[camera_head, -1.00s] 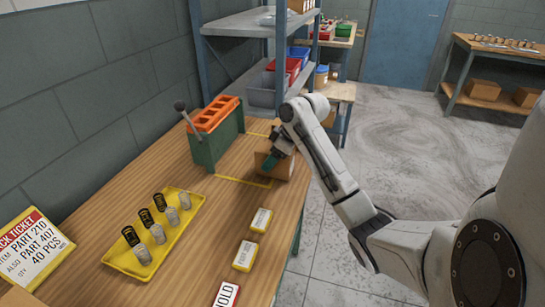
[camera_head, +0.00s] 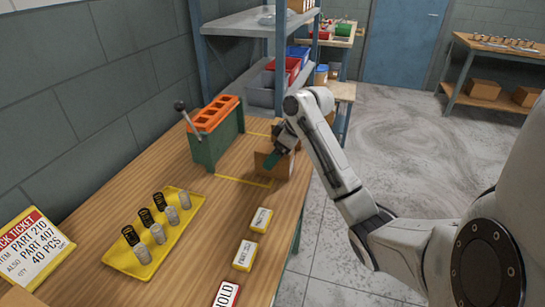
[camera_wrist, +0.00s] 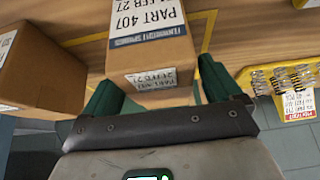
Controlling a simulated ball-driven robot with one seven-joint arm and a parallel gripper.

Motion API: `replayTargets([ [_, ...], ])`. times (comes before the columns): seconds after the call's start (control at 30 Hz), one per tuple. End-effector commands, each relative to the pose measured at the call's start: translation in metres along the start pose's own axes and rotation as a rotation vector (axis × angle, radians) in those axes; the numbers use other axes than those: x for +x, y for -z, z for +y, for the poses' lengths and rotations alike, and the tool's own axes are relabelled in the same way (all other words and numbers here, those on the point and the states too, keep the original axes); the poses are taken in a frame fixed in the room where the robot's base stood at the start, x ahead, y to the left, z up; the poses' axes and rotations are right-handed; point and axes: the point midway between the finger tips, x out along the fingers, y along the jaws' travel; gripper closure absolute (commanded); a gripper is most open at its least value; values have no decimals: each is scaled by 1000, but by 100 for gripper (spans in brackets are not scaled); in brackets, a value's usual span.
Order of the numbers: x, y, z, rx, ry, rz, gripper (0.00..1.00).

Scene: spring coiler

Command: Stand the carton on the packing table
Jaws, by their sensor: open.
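A brown cardboard carton (camera_head: 284,170) is at the far right part of the wooden table (camera_head: 197,233), partly hidden by my arm. In the wrist view, a carton (camera_wrist: 146,38) with a white and blue "PART 407" label lies between my green fingers. My gripper (camera_wrist: 160,86) is open, with one finger on each side of this carton's near end; I cannot tell whether they touch it. In the head view, my gripper (camera_head: 273,160) is at the carton, partly hidden by my wrist. A second brown carton (camera_wrist: 42,70) stands to the left in the wrist view.
A green rack with an orange top (camera_head: 216,130) stands left of the carton. A yellow tray (camera_head: 118,258) holds several springs. Small labelled boxes (camera_head: 246,255) lie near the right edge. A yellow tape line (camera_head: 240,181) marks the table. Metal shelving (camera_head: 240,24) rises behind.

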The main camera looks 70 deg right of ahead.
Motion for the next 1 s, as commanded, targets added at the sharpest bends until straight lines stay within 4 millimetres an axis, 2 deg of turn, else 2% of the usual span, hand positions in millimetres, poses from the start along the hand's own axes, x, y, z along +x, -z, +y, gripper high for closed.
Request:
replayTargets([
  [0.2,-47,1,0,0,-3,2,8],
  [0.43,-87,1,1,1,-2,0,8],
  [0.63,-100,0,0,0,0,0,8],
  [1.0,-99,2,-2,0,3,2,8],
])
